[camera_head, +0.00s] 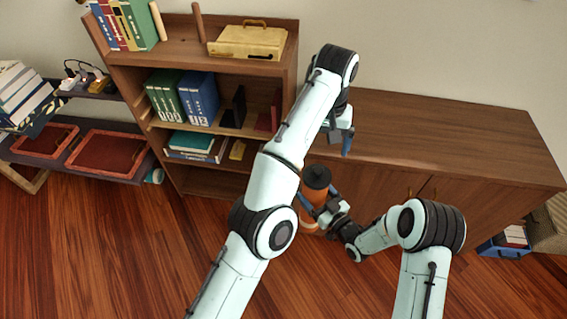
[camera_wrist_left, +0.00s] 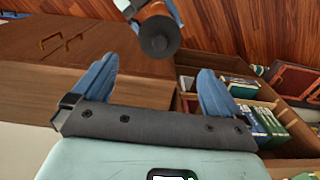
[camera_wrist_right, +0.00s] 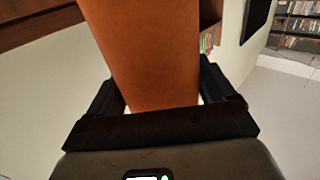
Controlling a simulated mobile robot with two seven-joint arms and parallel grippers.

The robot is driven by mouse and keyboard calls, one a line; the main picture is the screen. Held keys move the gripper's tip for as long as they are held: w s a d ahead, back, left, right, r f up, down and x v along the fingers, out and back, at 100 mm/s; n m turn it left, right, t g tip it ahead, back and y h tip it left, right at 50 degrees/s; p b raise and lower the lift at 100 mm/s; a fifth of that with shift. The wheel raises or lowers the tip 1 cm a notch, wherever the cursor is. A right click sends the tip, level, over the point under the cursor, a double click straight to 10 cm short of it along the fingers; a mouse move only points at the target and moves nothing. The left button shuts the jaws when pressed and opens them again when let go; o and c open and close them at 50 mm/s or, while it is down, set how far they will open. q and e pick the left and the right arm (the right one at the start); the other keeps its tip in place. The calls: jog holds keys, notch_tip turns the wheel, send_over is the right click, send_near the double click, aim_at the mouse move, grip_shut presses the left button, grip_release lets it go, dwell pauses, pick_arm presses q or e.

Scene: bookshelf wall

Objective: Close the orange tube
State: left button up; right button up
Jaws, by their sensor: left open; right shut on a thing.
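The orange tube (camera_head: 311,221) stands roughly upright in front of the low cabinet, with a black round cap (camera_head: 316,176) at its top end. My right gripper (camera_head: 322,208) is shut around the tube's body; the tube fills the space between its fingers in the right wrist view (camera_wrist_right: 150,50). My left gripper (camera_head: 345,142) is open and empty, above and slightly right of the cap. In the left wrist view the cap (camera_wrist_left: 159,38) faces the camera, ahead of and apart from the open fingers. I cannot tell how tightly the cap sits.
A bookshelf (camera_head: 200,60) with books and a yellow case (camera_head: 250,42) stands behind my left arm. The low wooden cabinet (camera_head: 440,130) has a clear top. A side shelf with red trays (camera_head: 108,154) is at left, and a blue bin (camera_head: 505,243) is at far right.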

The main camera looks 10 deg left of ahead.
pick_arm(q)
jog(key=w+a+f+m+t+h, duration=0.1)
jog(key=w+a+f, duration=0.35)
jog(key=f, duration=0.25)
jog(key=w+a+f+m+t+h, duration=0.1)
jog(key=w+a+f+m, duration=0.1)
jog(key=w+a+f, duration=0.45)
jog(key=s+a+f+n+g+h, duration=0.1)
jog(key=s+f, duration=0.4)
jog(key=f, duration=0.5)
jog(key=s+a+f+n, duration=0.1)
jog(key=s+f, duration=0.4)
jog(key=f, duration=0.5)
jog(key=s+a+f+n, duration=0.1)
jog(key=s+f, duration=0.6)
jog(key=s+a+f+n+g, duration=0.1)
jog(key=s+f+n, duration=0.1)
jog(key=s, duration=1.2)
jog(key=s+a+f+n+g, duration=0.1)
jog(key=s+f+n, duration=0.2)
jog(key=s, duration=1)
jog(key=shift+s+f+h, duration=0.3)
jog(key=shift+s+f, duration=0.05)
jog(key=shift+f, duration=0.25)
